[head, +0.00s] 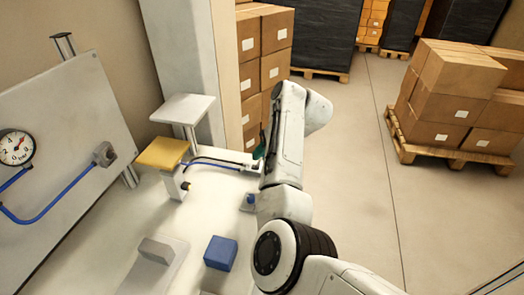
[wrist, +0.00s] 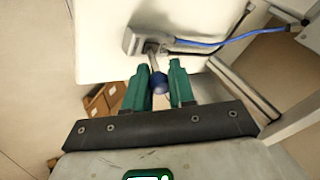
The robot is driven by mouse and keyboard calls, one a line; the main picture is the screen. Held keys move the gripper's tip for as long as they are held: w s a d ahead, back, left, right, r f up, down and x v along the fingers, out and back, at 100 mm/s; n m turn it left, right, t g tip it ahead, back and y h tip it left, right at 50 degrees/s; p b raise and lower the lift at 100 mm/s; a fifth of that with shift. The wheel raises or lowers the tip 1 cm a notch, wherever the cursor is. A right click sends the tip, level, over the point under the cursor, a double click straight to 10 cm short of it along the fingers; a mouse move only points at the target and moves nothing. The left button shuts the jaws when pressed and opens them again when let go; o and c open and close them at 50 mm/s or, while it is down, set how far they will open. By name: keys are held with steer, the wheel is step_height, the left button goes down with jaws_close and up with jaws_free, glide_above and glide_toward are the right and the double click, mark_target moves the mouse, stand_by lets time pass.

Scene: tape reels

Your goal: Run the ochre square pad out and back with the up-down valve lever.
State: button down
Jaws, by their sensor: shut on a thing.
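The ochre square pad (head: 162,152) sits on a light post on the white bench in the head view. The valve lever (wrist: 151,53) is a short rod with a dark blue ball knob (wrist: 159,84), standing out from a grey valve body (wrist: 147,38) in the wrist view. My gripper (wrist: 160,68) has its green fingers shut on the lever at the knob. In the head view my own arm mostly hides the gripper and the lever. A blue tube (wrist: 226,37) runs by the valve in the wrist view.
A white square plate (head: 183,107) stands behind the pad. A blue block (head: 220,252) and a grey block (head: 158,250) are nearer on the bench. A panel with a pressure gauge (head: 17,148) stands at left. Cartons on a pallet (head: 450,95) stand right, with clear floor between.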

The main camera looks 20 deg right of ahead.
stand_by(0.3)
steer(key=c, duration=1)
jaws_free()
steer(key=b+v, duration=0.1)
steer(key=v, duration=0.9)
steer(key=shift+s+d+r, duration=0.15)
steer(key=shift+d+r, duration=0.05)
steer(key=shift+r, duration=0.1)
